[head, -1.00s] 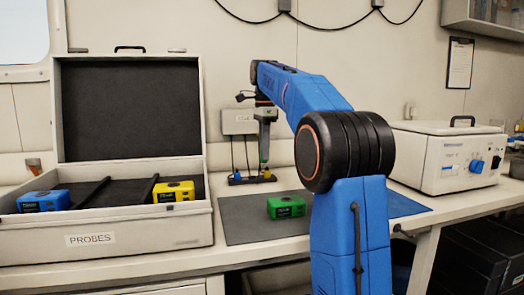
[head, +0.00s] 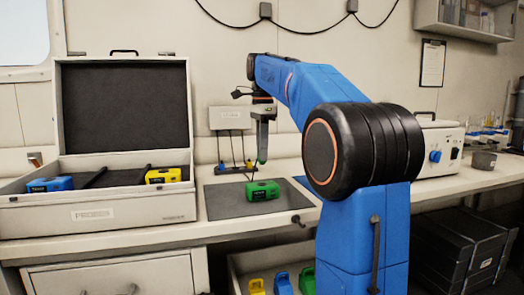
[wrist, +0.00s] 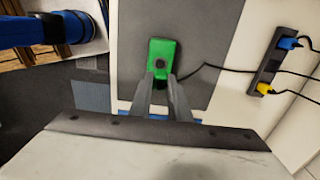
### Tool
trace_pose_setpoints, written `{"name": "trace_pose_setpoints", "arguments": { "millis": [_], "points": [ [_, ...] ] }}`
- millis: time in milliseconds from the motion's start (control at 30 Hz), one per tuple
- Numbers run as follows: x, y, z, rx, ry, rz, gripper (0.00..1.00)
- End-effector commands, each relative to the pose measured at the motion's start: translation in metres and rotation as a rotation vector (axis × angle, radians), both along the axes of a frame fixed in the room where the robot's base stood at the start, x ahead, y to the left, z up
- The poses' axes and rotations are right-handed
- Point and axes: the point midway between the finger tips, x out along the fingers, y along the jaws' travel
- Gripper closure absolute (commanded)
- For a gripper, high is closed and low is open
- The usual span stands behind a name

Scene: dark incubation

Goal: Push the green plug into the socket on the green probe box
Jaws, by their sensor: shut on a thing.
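The green probe box (head: 263,190) lies on the dark grey mat (head: 225,203). In the wrist view the green box (wrist: 161,50) shows a dark round socket (wrist: 159,64) on its upper face. My gripper (head: 262,158) points down above the box, shut on the green plug (head: 259,163). A gap shows between plug and box in the head view. In the wrist view my gripper (wrist: 162,80) is at the box's near end, close to the socket. The plug is mostly hidden between the fingers there.
A plug rack (head: 235,169) with a blue plug (wrist: 288,43) and a yellow plug (wrist: 265,88) stands behind the mat. A black cable runs from the gripper toward it. The open case (head: 150,209) at left holds blue (head: 50,184) and yellow (head: 163,175) boxes.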

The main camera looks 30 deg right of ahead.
Motion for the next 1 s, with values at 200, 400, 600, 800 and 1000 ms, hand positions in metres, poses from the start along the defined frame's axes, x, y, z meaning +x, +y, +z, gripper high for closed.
{"name": "trace_pose_setpoints", "arguments": {
  "millis": [200, 400, 600, 800, 1000],
  "points": [
    [0.000, 0.000, -0.007, 0.000, 0.001, 0.000, 1.00],
    [0.000, 0.000, -0.022, 0.000, 0.001, 0.000, 1.00],
    [0.000, 0.000, -0.037, 0.000, 0.001, 0.000, 1.00],
    [0.000, 0.000, -0.050, 0.000, 0.001, 0.000, 1.00],
    [0.000, 0.000, -0.057, 0.000, 0.000, 0.000, 1.00]
  ]
}}
